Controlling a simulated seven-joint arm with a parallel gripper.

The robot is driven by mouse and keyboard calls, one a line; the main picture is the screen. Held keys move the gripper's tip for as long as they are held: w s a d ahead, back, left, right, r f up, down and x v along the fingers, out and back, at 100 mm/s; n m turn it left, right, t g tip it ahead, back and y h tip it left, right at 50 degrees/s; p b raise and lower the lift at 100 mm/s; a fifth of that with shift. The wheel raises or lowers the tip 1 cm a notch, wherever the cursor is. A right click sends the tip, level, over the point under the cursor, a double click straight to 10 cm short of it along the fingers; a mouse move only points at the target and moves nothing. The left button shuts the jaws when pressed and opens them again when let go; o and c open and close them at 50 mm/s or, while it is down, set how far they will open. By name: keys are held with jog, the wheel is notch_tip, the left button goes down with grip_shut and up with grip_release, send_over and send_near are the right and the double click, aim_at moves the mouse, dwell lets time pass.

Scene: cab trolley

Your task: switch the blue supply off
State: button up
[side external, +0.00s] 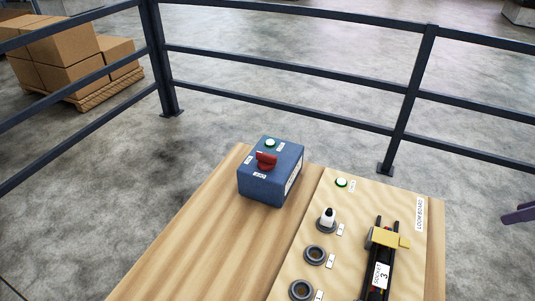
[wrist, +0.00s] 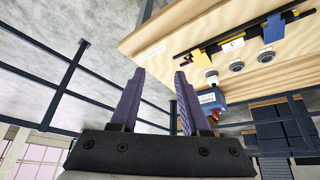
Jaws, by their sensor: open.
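The blue supply box (side external: 262,187) stands at the far end of the wooden table top. On its top are a red rotary switch (side external: 266,161), its handle lying roughly left to right in the picture, and a round lamp (side external: 270,142) that looks green-white. Small labels sit around the switch, too small to read. In the wrist view the blue box (wrist: 211,97) is small, beyond the fingers. My gripper (wrist: 160,73) is open and empty, with purple fingers apart. In the side view only a purple piece of it (side external: 520,214) shows at the right edge, well away from the box.
A pale loom board (side external: 345,215) lies right of the box, with a green-white lamp (side external: 341,182), ring sockets (side external: 314,254), a black-and-white plug (side external: 327,218) and a black rail with a yellow piece (side external: 385,238). Dark railings (side external: 290,65) stand behind. Cartons (side external: 65,60) are far left.

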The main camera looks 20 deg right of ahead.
jog(key=w+a+r+n+y, duration=0.1)
jog(key=w+a+r+n, duration=0.15)
jog(key=w+r, duration=0.5)
jog(key=w+a+r+n+y, duration=0.1)
jog(key=w+a+r+n, duration=0.15)
jog(key=w+r, duration=0.55)
jog(key=n+g+y, duration=0.1)
jog(key=n+g, duration=0.1)
jog(key=n, duration=0.2)
send_over(267, 154)
jog(key=s+d, duration=0.4)
notch_tip(267, 154, down, 12)
jog(key=x, duration=1.4)
jog(key=shift+s, duration=0.35)
grip_shut()
